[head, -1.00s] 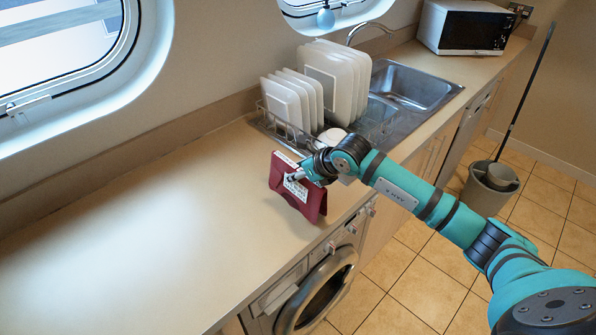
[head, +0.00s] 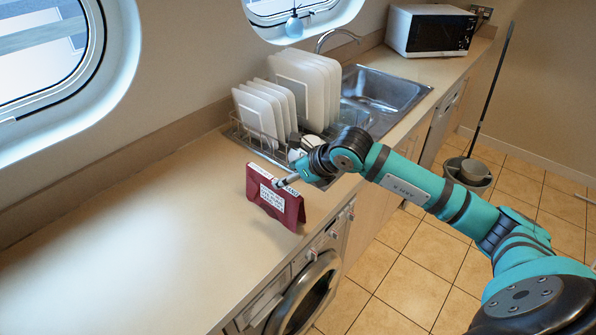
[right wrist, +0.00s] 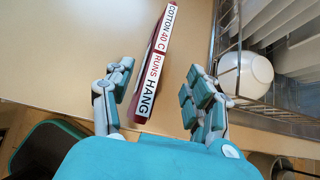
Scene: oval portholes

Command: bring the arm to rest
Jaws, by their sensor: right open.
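My right gripper (head: 286,182) is at the end of my teal arm, which reaches in from the right side of the head view. It is open and empty, just above the counter by a dark red folded card sign (head: 285,215). The sign stands on the counter like a small tent, with white printed labels. In the right wrist view, the open fingers (right wrist: 160,72) are on either side of the sign's labelled edge (right wrist: 156,62), which reads "COTTON 40 C" and "RUNS HANG". I cannot tell whether a finger touches it. My left gripper is out of view.
A wire dish rack (head: 240,130) with white plates (head: 306,88) stands right behind the gripper, beside the sink (head: 385,90). A white cup (right wrist: 246,74) sits in the rack. A washing machine (head: 305,290) is under the counter. The counter's left part is clear.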

